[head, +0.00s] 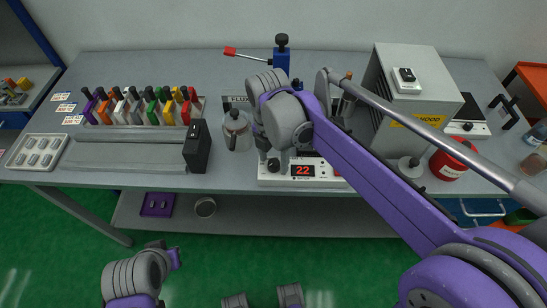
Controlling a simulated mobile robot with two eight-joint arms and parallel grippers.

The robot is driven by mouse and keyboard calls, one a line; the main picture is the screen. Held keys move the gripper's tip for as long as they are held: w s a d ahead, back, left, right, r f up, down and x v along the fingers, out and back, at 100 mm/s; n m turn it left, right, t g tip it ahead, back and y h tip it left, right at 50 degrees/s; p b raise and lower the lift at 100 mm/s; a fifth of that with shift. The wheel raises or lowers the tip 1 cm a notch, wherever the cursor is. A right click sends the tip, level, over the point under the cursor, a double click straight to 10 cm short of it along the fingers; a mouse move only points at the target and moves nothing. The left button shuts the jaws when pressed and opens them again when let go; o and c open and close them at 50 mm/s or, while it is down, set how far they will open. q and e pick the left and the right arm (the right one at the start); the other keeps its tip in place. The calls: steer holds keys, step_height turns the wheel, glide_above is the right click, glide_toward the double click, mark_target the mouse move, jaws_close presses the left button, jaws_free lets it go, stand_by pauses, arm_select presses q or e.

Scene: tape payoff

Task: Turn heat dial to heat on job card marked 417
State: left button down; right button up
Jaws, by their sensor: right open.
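A white heating unit (330,183) on the bench has a red display (303,170) reading 22. A dark round dial (273,165) sits on its front left of the display. My right gripper (270,151) is open and points down just above the dial; my wrist hides much of it, and I cannot tell if it touches the dial. Three small cards lie at the bench's left, a top one (62,97), a middle one (66,108) and a lower one (73,120); their print is too small to read. Part of my left arm shows low at left, its jaws unclear.
A glass pot (237,131) and a black box (196,147) stand left of the unit. A rack holds several coloured tools (150,107). A grey hood box (398,103), a red can (452,160) and a blue stand with a red-tipped lever (281,58) are nearby.

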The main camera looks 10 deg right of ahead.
jaws_close()
stand_by(0.3)
stand_by(0.3)
